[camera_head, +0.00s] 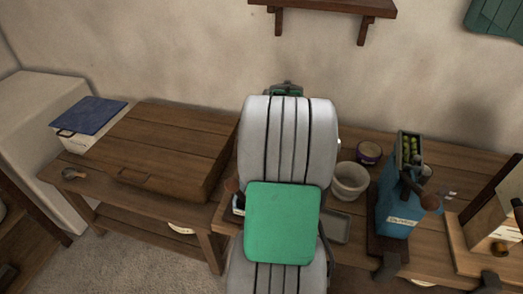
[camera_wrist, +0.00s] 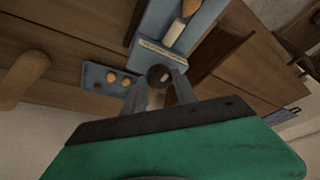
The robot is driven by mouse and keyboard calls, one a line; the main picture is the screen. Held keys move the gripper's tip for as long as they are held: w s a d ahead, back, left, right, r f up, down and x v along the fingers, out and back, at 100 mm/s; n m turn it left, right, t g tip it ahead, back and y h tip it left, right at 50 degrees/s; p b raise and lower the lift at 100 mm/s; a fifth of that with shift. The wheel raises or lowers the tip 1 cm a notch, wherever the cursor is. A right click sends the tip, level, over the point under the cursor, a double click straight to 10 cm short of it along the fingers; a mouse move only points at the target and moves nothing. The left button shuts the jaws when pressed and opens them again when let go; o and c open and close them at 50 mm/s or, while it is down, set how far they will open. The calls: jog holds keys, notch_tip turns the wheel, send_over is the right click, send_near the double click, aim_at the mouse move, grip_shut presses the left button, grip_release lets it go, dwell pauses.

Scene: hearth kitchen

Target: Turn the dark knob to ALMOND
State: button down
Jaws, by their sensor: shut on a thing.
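The dark round knob (camera_wrist: 156,73) shows in the wrist view, on the front of a blue-grey device (camera_wrist: 157,22). My gripper (camera_wrist: 160,78) is shut on the knob, with one pale finger on each side of it. A pale label strip (camera_wrist: 160,52) lies just above the knob; its lettering is too small to read. A blue-grey plate (camera_wrist: 100,76) with orange-brown almond-like shapes is left of the knob. The knob's pointer direction cannot be told. In the head view my arm hides the knob and my gripper.
In the head view, a blue labelled machine (camera_head: 396,205), a pale bowl (camera_head: 350,181) and a grey tray (camera_head: 337,228) stand right of my arm. A large wooden box (camera_head: 160,145) and a blue-lidded box (camera_head: 88,118) are at left. A wall shelf (camera_head: 325,6) is above.

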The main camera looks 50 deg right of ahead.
jog(key=m, duration=0.1)
jog(key=m+h+b, duration=0.1)
jog(key=m, duration=0.1)
jog(key=shift+w+a+m+g, duration=0.1)
jog(key=shift+a+m+g, duration=0.05)
jog(key=shift+m+g, duration=0.15)
jog(key=shift+m+g+h+b, duration=0.35)
jog(key=shift+m, duration=0.8)
jog(key=shift+m+g+h+b, duration=0.3)
jog(key=shift+m+g+h, duration=0.05)
jog(key=shift+m, duration=0.8)
jog(key=c, duration=1)
grip_release()
jog(key=v, duration=0.7)
jog(key=shift+a+r, duration=0.15)
jog(key=shift+r, duration=0.2)
